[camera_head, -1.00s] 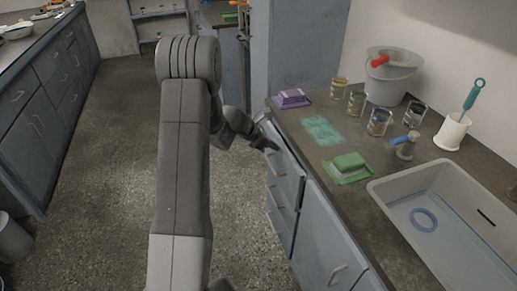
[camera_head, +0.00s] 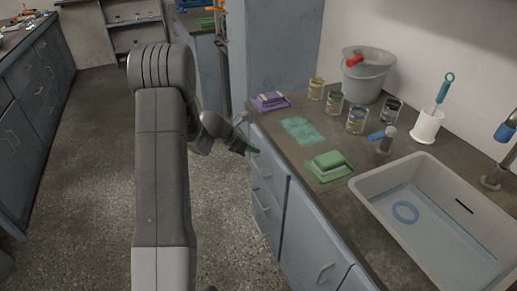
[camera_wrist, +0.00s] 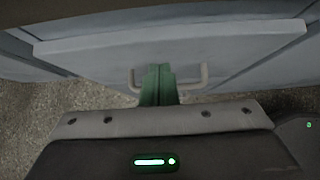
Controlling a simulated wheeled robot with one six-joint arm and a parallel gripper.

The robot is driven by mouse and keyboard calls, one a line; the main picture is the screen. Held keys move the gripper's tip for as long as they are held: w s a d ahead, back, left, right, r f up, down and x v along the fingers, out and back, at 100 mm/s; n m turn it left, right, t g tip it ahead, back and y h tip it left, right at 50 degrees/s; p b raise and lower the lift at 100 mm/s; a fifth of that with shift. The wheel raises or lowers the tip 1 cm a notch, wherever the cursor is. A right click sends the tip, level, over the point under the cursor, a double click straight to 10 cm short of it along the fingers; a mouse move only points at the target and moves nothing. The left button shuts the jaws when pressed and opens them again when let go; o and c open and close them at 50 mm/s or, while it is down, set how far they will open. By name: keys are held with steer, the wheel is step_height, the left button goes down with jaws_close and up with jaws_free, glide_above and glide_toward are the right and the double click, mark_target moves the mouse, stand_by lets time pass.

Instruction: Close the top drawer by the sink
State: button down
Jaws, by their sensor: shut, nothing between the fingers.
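The top drawer (camera_head: 271,168) is the uppermost grey-blue front in the stack at the far end of the sink counter. In the head view it looks nearly flush with the cabinet; whether a small gap remains I cannot tell. In the wrist view the drawer front (camera_wrist: 235,48) fills the upper part, with its pale bar handle (camera_wrist: 205,76). My gripper (camera_head: 254,151) is at the drawer front, and its green fingers (camera_wrist: 157,84) are together and empty, in line with the middle of the handle. Whether the fingertips touch the front is unclear.
The sink (camera_head: 440,215) holds water and a blue ring. On the counter are a green sponge on a dish (camera_head: 328,165), a purple one (camera_head: 270,101), several jars and a grey bucket (camera_head: 366,75). Open floor (camera_head: 90,150) lies left of my arm.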

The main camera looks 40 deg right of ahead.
steer(key=a+f+p+v, duration=0.1)
steer(key=v, duration=1)
steer(key=shift+w+a, duration=0.2)
steer(key=x, duration=0.4)
steer(key=d+r+x, duration=0.1)
steer(key=x, duration=0.3)
steer(key=b+x, duration=0.1)
steer(key=x, duration=0.3)
steer(key=shift+s+d+r, duration=0.25)
steer(key=shift+d+r, duration=0.05)
steer(key=shift+d, duration=0.2)
steer(key=shift+a, duration=0.1)
